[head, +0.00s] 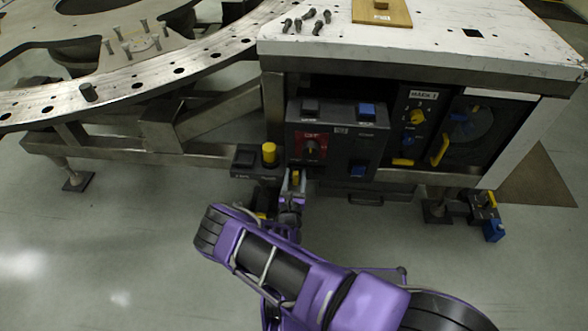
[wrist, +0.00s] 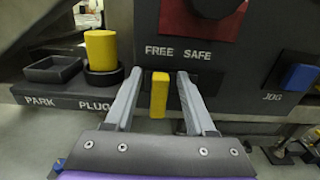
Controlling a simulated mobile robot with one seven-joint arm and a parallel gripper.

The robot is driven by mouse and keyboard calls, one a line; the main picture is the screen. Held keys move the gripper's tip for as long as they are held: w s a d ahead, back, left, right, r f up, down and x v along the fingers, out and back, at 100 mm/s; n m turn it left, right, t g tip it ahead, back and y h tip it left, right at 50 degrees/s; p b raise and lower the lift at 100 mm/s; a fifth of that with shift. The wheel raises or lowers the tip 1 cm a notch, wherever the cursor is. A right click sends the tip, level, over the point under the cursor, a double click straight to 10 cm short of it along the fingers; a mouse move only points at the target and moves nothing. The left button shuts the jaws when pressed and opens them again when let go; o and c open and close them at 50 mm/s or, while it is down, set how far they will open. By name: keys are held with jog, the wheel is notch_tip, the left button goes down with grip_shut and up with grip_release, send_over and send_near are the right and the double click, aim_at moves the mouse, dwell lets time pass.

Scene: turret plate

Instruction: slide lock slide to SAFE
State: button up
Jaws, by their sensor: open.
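The yellow lock slide (wrist: 159,95) sits below the FREE and SAFE labels (wrist: 179,52) in the wrist view, nearer to FREE on the left. My gripper (wrist: 158,75) is open, with one grey finger on each side of the slide. A gap shows between the slide and each finger, wider on the right. In the head view my gripper (head: 293,182) is in front of the lower edge of the dark control box (head: 365,136). The slide's slot is partly hidden by the right finger.
Left of the slide, a yellow plug (wrist: 101,50) stands in a round holder beside the empty PARK tray (wrist: 53,69). A red plate with a dark knob (head: 311,148) is above. A blue JOG button (wrist: 299,77) is to the right. The white tabletop (head: 430,35) overhangs the panels.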

jog(key=shift+w, duration=0.45)
jog(key=shift+c, duration=0.2)
grip_shut()
dwell(1.1)
